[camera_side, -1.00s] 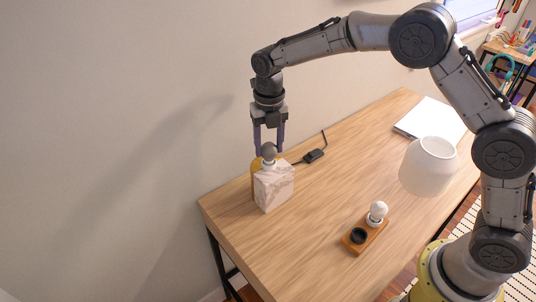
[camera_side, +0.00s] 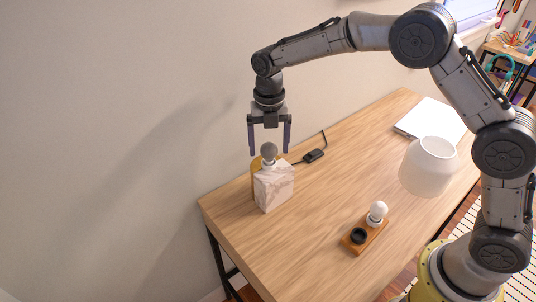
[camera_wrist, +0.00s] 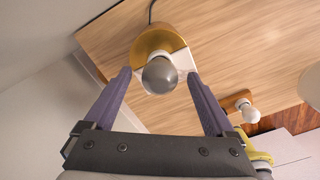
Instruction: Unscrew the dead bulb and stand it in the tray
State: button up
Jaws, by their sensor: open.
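The dead bulb (camera_side: 269,152) is grey and stands upright on top of a marble and brass lamp base (camera_side: 274,188). In the wrist view the grey bulb (camera_wrist: 160,75) is centred between my fingertips, with the round brass part (camera_wrist: 151,41) behind it. My gripper (camera_side: 269,151) is open, its fingers wide to either side of the bulb and apart from it. The wooden tray (camera_side: 352,246) lies nearer the table's front. It has a dark round empty recess (camera_side: 359,236) and a white bulb (camera_side: 378,211) standing in its other place.
A white lampshade (camera_side: 428,168) stands at the right of the wooden desk (camera_side: 310,215). A white flat item (camera_side: 432,119) lies at the back right. A black cord switch (camera_side: 314,155) lies behind the lamp. The desk between lamp and tray is clear.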

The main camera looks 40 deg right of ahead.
jog(key=m, duration=0.7)
jog(key=shift+m, duration=0.3)
jog(key=m, duration=1.7)
jog(key=shift+m, duration=0.4)
jog(key=m, duration=0.4)
